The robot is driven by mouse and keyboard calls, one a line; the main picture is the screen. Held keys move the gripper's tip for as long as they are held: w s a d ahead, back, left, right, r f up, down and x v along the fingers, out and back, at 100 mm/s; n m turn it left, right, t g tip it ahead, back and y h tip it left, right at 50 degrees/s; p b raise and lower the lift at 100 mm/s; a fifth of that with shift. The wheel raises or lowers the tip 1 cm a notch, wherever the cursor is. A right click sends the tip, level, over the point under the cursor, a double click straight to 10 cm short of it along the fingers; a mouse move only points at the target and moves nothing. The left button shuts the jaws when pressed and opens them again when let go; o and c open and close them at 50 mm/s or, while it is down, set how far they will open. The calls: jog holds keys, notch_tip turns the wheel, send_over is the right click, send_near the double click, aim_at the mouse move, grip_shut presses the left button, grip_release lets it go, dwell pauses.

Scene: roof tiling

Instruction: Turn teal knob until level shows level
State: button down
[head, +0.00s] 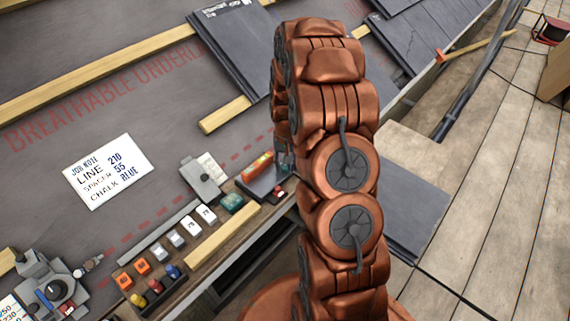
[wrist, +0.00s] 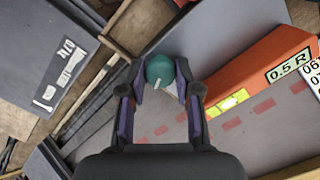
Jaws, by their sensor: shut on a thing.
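The teal knob (wrist: 160,70) is round with a pale pointer line and shows in the wrist view between the fingertips. My gripper (wrist: 161,79) is shut on it, one finger on each side. The orange level (wrist: 268,68) lies to the right in the wrist view, with a yellow-green vial (wrist: 229,103) and a label reading "0.5 R". In the head view the orange level (head: 257,166) sits on a dark plate beside my gripper, and my arm hides part of that area.
A job note (head: 108,172) lies on the underlay. Dark slates (head: 232,50) and battens lie farther back. Plank flooring (head: 480,170) is at right.

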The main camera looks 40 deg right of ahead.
jog(key=m, duration=0.4)
jog(key=shift+m, duration=0.4)
jog(key=shift+f, duration=0.1)
jog(key=c, duration=0.8)
grip_release()
jog(key=r, duration=0.8)
jog(key=d+r, duration=0.1)
jog(key=r, duration=0.3)
jog(key=shift+w, duration=0.2)
